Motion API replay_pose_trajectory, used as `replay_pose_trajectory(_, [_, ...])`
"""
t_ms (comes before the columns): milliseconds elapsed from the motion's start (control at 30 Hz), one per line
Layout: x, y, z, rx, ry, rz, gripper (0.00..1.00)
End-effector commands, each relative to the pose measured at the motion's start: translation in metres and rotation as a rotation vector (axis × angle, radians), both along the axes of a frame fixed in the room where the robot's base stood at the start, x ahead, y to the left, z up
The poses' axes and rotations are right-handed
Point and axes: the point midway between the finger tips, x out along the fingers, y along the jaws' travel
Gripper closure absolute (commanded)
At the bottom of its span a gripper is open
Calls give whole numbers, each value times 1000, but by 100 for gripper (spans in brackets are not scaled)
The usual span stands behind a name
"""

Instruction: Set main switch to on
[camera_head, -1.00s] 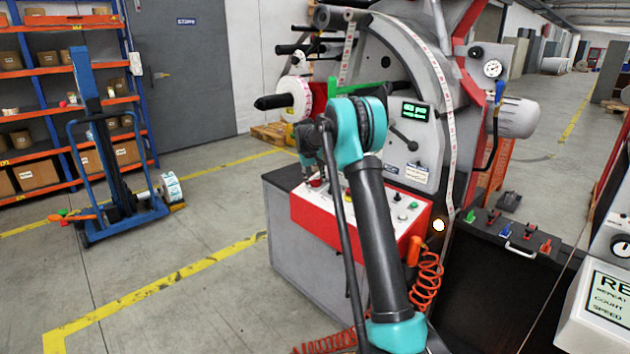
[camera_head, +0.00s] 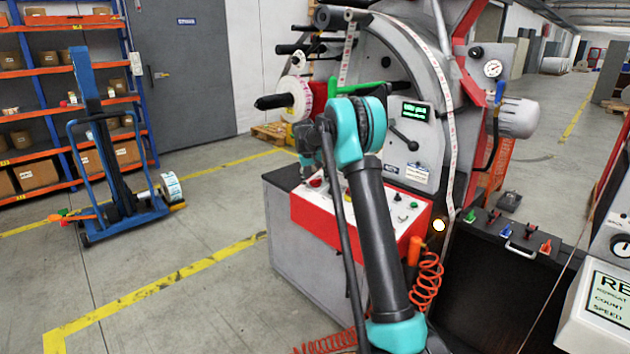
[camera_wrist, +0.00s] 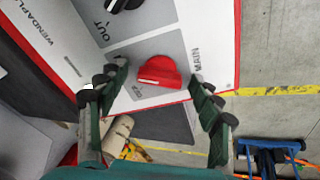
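The main switch is a red knob (camera_wrist: 160,72) on a grey patch of the control panel, beside the printed word MAIN. In the wrist view my gripper (camera_wrist: 157,74) is open, with one dark finger on each side of the red knob. A gap shows between the knob and each fingertip; I cannot tell whether the tips reach its depth. In the head view the red knob (camera_head: 317,182) shows small at the panel's left end, under my gripper (camera_head: 309,165), which is partly hidden by my arm. The knob's exact setting is hard to read.
A black knob (camera_wrist: 122,3) marked OUT sits on the same panel. The red-edged control panel (camera_head: 300,209) carries several other buttons. A green bar (camera_head: 358,88) and a white label roll (camera_head: 296,98) are above and behind my gripper.

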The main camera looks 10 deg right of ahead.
Motion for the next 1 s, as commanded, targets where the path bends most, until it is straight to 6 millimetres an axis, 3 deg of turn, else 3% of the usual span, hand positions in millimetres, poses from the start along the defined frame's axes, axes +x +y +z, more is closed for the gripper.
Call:
replay_pose_trajectory(367, [-3,2,9,0,0,1,34])
replay_pose_trajectory(800, [-27,19,85,0,0,1,34])
replay_pose_trajectory(1000, [-33,23,107,0,0,1,34])
